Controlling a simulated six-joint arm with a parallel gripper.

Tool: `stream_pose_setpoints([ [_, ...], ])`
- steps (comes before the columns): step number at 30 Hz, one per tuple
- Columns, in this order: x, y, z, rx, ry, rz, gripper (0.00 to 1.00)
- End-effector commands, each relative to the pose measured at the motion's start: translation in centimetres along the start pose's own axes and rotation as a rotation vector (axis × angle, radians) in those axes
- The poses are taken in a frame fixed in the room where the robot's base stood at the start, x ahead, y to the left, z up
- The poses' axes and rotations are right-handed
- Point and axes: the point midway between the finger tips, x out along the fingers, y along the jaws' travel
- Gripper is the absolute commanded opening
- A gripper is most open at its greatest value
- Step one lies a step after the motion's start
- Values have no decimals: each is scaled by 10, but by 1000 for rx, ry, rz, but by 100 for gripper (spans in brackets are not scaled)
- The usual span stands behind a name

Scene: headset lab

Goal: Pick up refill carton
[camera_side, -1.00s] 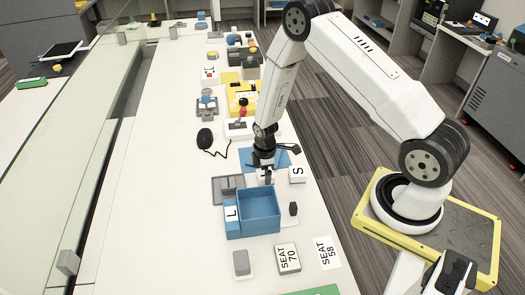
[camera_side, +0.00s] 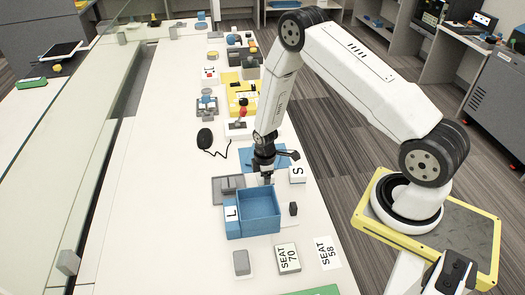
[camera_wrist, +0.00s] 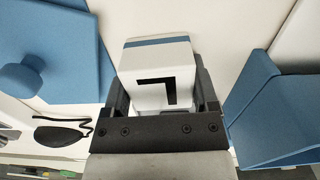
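A white carton (camera_wrist: 158,80) with a blue stripe and a black L-shaped mark, which I take to be the refill carton, stands between my fingers in the wrist view. My gripper (camera_wrist: 161,98) has one dark finger on each side of the carton. The fingers look open around it, with little gap; contact cannot be made out. In the side view my gripper (camera_side: 265,178) points down just behind the blue bin, and hides most of the carton.
The blue bin (camera_side: 261,227) stands close in front of my gripper, with a white L label on its left. A blue panel with a knob (camera_wrist: 22,78) lies on the other side. A white S block (camera_side: 298,175) and a small black block (camera_side: 293,209) are at the right.

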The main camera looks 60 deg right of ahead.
Motion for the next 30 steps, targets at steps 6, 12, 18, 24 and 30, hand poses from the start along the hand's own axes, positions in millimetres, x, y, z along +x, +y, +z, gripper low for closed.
stream_pose_setpoints([
  [6,0,0,0,0,0,0,17],
  [12,0,0,0,0,0,0,17],
  [18,-5,0,0,0,0,0,17],
  [24,-18,0,0,0,1,2,17],
  [30,-39,-6,4,0,0,-1,17],
])
